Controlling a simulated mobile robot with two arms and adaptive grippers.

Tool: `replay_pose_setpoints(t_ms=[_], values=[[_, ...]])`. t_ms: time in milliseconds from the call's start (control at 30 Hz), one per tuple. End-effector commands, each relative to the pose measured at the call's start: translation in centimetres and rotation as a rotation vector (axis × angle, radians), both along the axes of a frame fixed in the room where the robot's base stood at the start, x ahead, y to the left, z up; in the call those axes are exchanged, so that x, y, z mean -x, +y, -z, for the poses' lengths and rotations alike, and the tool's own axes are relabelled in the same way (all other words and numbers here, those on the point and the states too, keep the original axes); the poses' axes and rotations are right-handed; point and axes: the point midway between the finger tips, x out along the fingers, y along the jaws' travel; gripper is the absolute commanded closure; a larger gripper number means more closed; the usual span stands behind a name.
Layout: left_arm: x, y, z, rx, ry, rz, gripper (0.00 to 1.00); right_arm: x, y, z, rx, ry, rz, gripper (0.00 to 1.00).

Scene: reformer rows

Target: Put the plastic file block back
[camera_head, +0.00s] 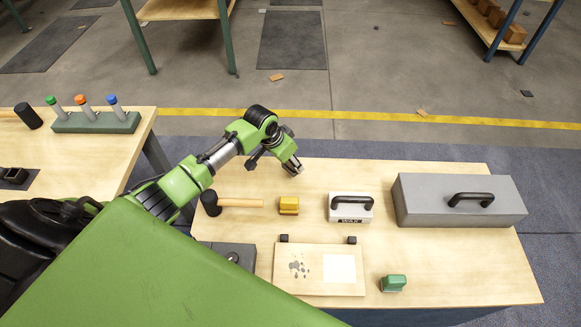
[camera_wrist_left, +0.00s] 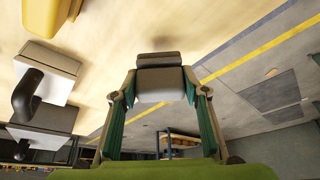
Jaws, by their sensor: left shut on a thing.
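My left gripper (camera_head: 290,163) is near the far left edge of the front table (camera_head: 440,250). It is shut on a small grey block with a darker strip, probably the file block (camera_wrist_left: 160,84). In the left wrist view the block sits between the two fingers of my left gripper (camera_wrist_left: 159,94). In the head view the gripper mostly hides it, and I cannot tell whether it touches the table. My right gripper is not in view.
A yellow block (camera_head: 289,206), a mallet (camera_head: 240,203), a white block with black handle (camera_head: 350,213), a grey case (camera_head: 420,206), a marked board (camera_head: 318,285) and a green block (camera_head: 393,284) occupy the table. Bare wood lies between them. A side table (camera_head: 90,165) stands left.

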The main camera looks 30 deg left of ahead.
Motion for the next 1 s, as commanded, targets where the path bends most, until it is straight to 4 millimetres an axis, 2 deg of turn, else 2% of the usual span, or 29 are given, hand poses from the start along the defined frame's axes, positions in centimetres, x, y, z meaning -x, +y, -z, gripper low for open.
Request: replay_pose_setpoints(t_ms=[100, 200, 600, 633, 667, 1000], values=[[0.1, 0.0, 2.0, 0.0, 0.003, -0.001, 0.79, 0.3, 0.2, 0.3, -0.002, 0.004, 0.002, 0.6], [0.0, 0.0, 2.8, 0.0, 0.0, -0.001, 0.79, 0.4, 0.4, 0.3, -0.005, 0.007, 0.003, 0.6], [0.1, 0.0, 3.4, 0.0, 0.001, 0.0, 0.79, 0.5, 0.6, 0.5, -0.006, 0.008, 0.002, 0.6], [0.1, 0.0, 3.3, -0.001, 0.002, 0.0, 0.51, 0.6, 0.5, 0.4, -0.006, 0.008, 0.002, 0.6], [0.1, 0.0, 3.3, -0.001, 0.002, 0.0, 0.43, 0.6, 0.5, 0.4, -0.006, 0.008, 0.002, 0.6], [0.1, 0.0, 3.2, 0.0, 0.001, 0.0, 0.42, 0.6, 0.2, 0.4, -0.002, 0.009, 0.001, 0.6]])
